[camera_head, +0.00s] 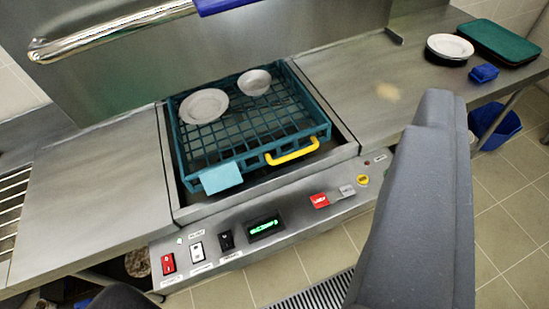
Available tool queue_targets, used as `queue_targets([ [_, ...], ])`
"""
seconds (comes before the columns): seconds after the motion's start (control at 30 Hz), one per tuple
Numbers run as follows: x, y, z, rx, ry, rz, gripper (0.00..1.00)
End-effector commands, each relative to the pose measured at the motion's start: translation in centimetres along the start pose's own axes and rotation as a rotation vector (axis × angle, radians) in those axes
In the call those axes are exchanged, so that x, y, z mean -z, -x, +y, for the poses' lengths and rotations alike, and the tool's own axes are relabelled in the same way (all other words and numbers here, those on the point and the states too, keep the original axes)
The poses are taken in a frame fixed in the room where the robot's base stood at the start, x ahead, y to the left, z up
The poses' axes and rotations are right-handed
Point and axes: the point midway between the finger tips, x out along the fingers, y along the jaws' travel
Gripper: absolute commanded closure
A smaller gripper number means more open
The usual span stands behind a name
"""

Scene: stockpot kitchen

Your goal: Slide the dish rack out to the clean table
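The teal wire dish rack (262,138) sits in the square steel bed of the dishwasher (168,190), under the raised hood. It holds a white plate (204,106) and a small white bowl (254,82). A yellow handle (292,152) is on its front side, and a light blue tag (221,177) hangs at its front left corner. A steel table (375,85), apparently the clean table, adjoins the bed on the right. The grey finger of my gripper (425,200) stands large at the right. A dark part shows at the bottom left edge. The wide space between them is empty, and neither touches the rack.
White plates (450,46), green trays (500,42) and a blue item (484,73) stand at the right table's far end. The table is clear near the bed. A control panel (265,228) runs along the front. A blue bin (496,125) is on the floor.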

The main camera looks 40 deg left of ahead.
Motion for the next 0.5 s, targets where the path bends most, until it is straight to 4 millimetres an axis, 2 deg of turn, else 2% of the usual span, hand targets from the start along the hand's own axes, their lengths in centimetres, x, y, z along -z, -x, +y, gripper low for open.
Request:
queue_targets([
  [0.07,-0.2,-0.7,-0.3,0.012,-0.013,0.001,0.61],
  [0.17,-1.3,-3.2,-1.5,0.052,-0.066,0.005,0.61],
  [0.37,-5.8,-12.2,-6.7,0.185,-0.298,0.013,0.61],
  [0.5,-9.9,-18.1,-10.6,0.256,-0.489,0.012,0.61],
])
